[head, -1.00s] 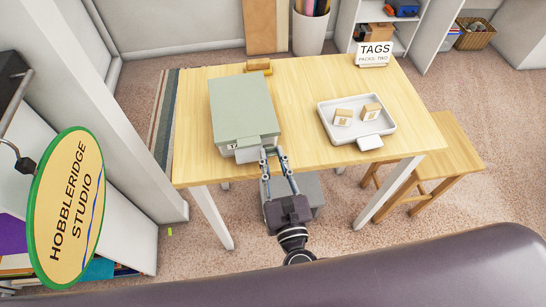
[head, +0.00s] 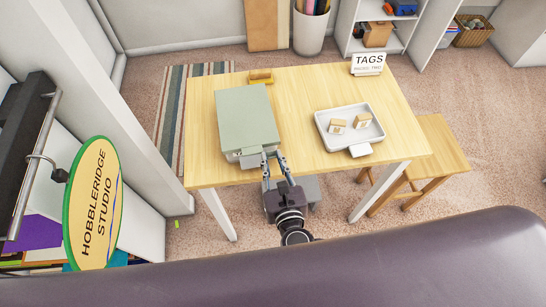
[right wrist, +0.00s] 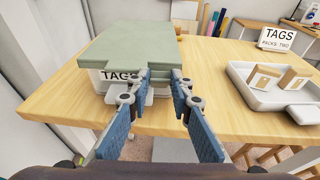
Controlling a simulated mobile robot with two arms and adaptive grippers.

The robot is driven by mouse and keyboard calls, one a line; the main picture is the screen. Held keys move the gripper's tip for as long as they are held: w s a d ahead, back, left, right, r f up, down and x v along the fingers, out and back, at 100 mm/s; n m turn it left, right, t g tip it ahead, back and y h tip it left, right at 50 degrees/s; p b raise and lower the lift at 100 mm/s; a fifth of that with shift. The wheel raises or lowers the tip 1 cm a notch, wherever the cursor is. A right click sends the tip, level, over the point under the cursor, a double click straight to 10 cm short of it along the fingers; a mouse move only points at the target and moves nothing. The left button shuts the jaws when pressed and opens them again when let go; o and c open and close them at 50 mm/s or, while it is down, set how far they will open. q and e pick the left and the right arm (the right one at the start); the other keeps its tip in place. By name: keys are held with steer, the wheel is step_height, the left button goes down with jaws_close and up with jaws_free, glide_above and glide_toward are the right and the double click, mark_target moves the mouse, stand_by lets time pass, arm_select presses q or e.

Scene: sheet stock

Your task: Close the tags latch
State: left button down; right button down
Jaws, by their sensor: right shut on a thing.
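A sage-green box (head: 246,115) with its lid down sits on the left part of the wooden table. In the right wrist view its lid (right wrist: 128,45) shows above a white label (right wrist: 118,76) reading TAGS. A green latch flap (right wrist: 164,73) hangs at the front, right of the label. My right gripper (head: 273,158) reaches the box's front edge from below. In the right wrist view my right gripper (right wrist: 163,76) has its fingertips on both sides of the flap, shut on it. The flap's lower part is hard to make out. My left gripper is not in view.
A white tray (head: 375,139) with two small tan packs (head: 338,126) stands right of the box. A TAGS, PACKS: TWO sign (head: 368,64) stands behind it. A yellow-brown block (head: 261,76) lies behind the box. A wooden bench (head: 440,150) stands at right.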

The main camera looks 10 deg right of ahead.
steer(key=c, duration=1.7)
jaws_free()
steer(key=v, duration=1.2)
